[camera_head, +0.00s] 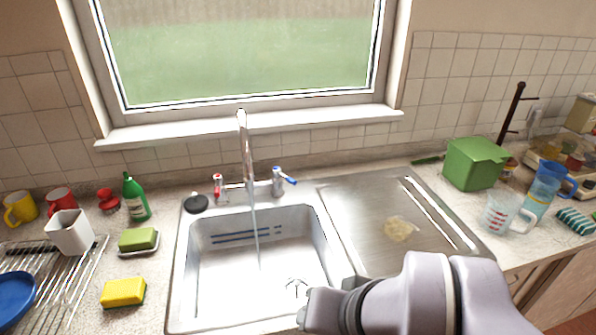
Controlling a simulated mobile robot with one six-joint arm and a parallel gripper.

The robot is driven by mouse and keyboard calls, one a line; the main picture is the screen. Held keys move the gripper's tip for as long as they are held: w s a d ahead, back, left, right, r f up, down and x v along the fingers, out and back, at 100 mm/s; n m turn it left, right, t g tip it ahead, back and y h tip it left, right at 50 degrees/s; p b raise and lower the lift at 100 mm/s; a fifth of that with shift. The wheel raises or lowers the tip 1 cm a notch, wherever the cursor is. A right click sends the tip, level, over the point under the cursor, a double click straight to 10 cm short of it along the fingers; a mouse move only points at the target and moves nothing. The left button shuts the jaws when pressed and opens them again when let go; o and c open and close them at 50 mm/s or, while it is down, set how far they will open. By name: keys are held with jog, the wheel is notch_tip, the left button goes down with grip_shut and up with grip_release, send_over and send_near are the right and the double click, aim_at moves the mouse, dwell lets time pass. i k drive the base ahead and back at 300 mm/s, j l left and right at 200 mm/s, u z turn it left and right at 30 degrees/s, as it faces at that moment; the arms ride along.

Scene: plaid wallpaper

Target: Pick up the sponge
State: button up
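A yellow sponge with a dark green underside (123,292) lies flat on the counter left of the sink, in the lower left of the head view. A green block (138,239), perhaps soap or another sponge, rests on a small dish just behind it. My arm reaches in from the lower right over the sink's front edge. Its visible end is at the bottom middle, well right of the yellow sponge and apart from it. My gripper's fingers do not show.
The sink (300,225) has water running from its tap (243,140). A wire rack (75,285) with a blue plate (14,298) and white cup (70,232) stands left of the sponge. A green bottle (135,198) stands behind. The drainboard (365,215) is mostly clear.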

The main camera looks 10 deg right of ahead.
aim_at(130, 292)
jog(key=u, duration=1.35)
jog(key=i+j+z, duration=0.35)
jog(key=i+j, duration=0.15)
jog(key=i+j+z, duration=0.4)
jog(key=j, duration=0.2)
jog(key=i, duration=0.05)
